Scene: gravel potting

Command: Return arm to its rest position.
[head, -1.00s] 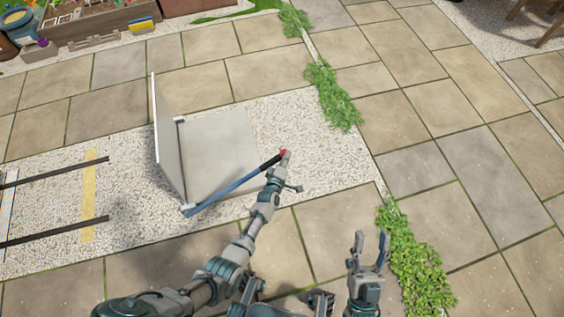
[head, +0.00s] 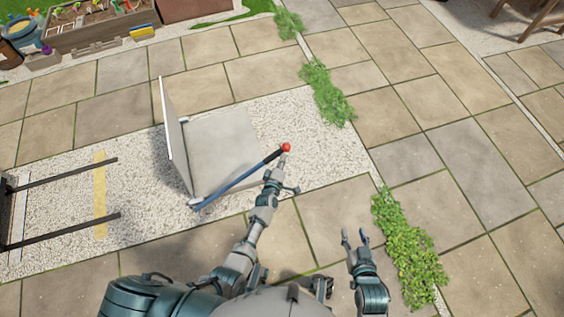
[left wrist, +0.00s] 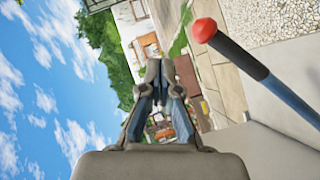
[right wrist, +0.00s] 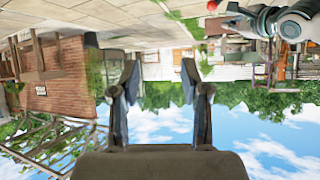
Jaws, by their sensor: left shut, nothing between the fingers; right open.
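In the head view my left gripper (head: 283,160) is beside the red end (head: 286,147) of a blue and black bar (head: 236,182). In the left wrist view its fingers (left wrist: 161,72) are together with nothing between them. The red knob (left wrist: 204,30) and the bar (left wrist: 255,68) show to the right, apart from the fingers. My right gripper (head: 355,236) is over the paving at the lower right of the head view. In the right wrist view its fingers (right wrist: 160,78) are spread apart and empty.
An upright grey panel (head: 174,137) and a flat grey panel (head: 222,145) stand on the gravel strip (head: 300,125). Two dark rails (head: 70,228) lie at left. Green plants (head: 408,240) edge the paving. A planter box (head: 100,32) stands at the back left.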

